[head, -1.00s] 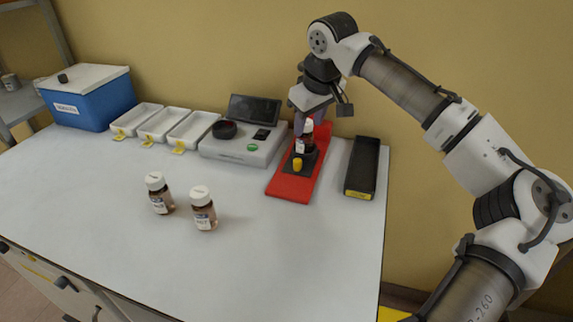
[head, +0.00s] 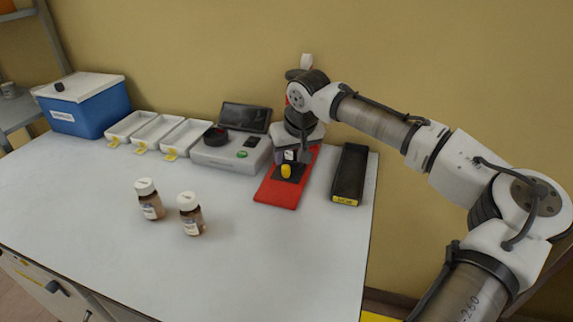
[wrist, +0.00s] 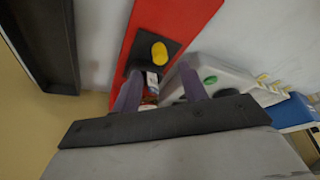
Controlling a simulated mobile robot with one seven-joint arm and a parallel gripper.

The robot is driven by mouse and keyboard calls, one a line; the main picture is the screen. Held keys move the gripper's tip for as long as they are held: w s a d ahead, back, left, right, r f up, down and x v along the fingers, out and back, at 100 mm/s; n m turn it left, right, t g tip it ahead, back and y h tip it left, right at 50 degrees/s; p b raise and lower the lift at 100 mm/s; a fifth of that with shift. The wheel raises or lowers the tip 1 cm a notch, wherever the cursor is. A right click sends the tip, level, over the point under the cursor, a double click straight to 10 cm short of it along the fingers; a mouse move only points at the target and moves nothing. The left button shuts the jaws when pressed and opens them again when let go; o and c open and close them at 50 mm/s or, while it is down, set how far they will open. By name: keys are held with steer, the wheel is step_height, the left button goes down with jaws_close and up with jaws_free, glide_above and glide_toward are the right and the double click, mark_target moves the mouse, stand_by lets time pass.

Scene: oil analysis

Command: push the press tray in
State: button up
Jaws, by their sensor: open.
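The press has a red base (head: 276,193) at the back of the bench, also in the wrist view (wrist: 182,16). Its black press tray (wrist: 143,50) bears a yellow knob (wrist: 160,53), which also shows in the head view (head: 286,171). A bottle with a white label (wrist: 151,80) stands at the tray's far side from the knob, partly hidden. My gripper (wrist: 160,87) is open, its two purple fingers apart, with the bottle showing between them. From these views I cannot tell if they touch it. In the head view my wrist hides the press's rear.
Two capped bottles (head: 150,200) (head: 191,214) stand on the front of the bench. A grey instrument (head: 229,153) is left of the press, a black tray (head: 348,174) right. White trays (head: 183,138) and a blue box (head: 92,108) are farther left. The front middle is clear.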

mark_target(287, 167)
steer(key=x, duration=0.6)
steer(key=shift+f+p, duration=0.1)
steer(key=shift+p, duration=0.2)
steer(key=shift+c, duration=0.3)
jaws_close()
